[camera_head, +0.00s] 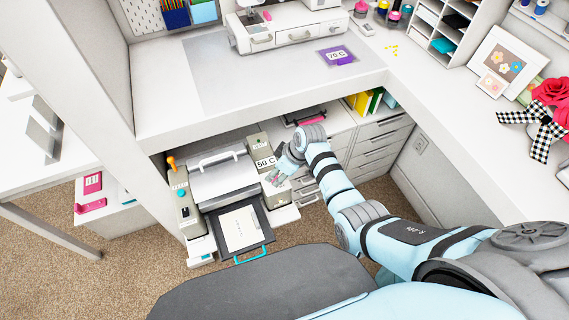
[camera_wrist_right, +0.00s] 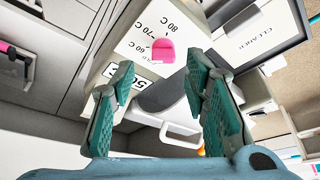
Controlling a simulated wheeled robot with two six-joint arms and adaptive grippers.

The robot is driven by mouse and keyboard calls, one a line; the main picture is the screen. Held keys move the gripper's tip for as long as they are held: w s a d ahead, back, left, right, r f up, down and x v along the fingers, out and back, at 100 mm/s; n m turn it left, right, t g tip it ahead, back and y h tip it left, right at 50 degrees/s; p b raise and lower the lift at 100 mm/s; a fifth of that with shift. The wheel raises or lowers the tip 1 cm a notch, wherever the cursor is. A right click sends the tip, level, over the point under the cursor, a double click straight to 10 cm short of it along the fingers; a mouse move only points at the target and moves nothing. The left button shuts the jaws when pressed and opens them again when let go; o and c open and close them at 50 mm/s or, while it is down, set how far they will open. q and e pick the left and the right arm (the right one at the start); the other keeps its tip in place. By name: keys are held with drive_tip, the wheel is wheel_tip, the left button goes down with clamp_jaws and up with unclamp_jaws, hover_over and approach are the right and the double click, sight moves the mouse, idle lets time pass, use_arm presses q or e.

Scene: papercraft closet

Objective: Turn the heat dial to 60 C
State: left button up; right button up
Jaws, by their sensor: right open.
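The heat dial (camera_wrist_right: 163,50) is a pink knob on the pale front panel of the machine (camera_head: 222,180), seen in the right wrist view. Printed marks around it include 70 C and 80 C; others are partly hidden or hard to read. A label reading 50 C (camera_head: 265,162) shows on the machine's right block. My right gripper (camera_wrist_right: 160,72) is open, its two green fingers pointing at the panel with the dial beyond and between their tips. My left gripper is not in view.
A dark tray (camera_head: 258,220) with a white sheet and blue handle sticks out of the machine. The worktop (camera_head: 165,95) overhangs above. Drawers (camera_head: 370,150) stand to the right. A purple card (camera_head: 337,56) labelled 70 C lies on the worktop.

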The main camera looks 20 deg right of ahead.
drive_tip(key=v, duration=0.9)
drive_tip(key=shift+d+r, duration=0.15)
drive_tip(key=shift+r, duration=0.15)
drive_tip(key=shift+s, duration=0.1)
drive_tip(key=w+d+f+m+t, duration=0.2)
drive_tip(key=w+m+t, duration=0.15)
drive_tip(key=w, duration=0.25)
wheel_tip(320, 180, down, 9)
drive_tip(key=s+d+m+h, duration=0.2)
drive_tip(key=d+m, duration=0.1)
drive_tip(key=s+d+f+m+h+b, duration=0.1)
drive_tip(key=s+d+f+m, duration=0.15)
drive_tip(key=s+f, duration=0.9)
drive_tip(key=s+d+f+g, duration=0.1)
drive_tip(key=s+f, duration=0.6)
drive_tip(key=s, duration=1)
drive_tip(key=s+d+f+g, duration=0.1)
drive_tip(key=s+f+g, duration=0.3)
drive_tip(key=s, duration=1.3)
wheel_tip(320, 180, down, 3)
drive_tip(key=shift+s+d+f+n+h+b, duration=0.15)
drive_tip(key=shift+s+n+h+b, duration=0.15)
drive_tip(key=shift+s+h+b, duration=0.15)
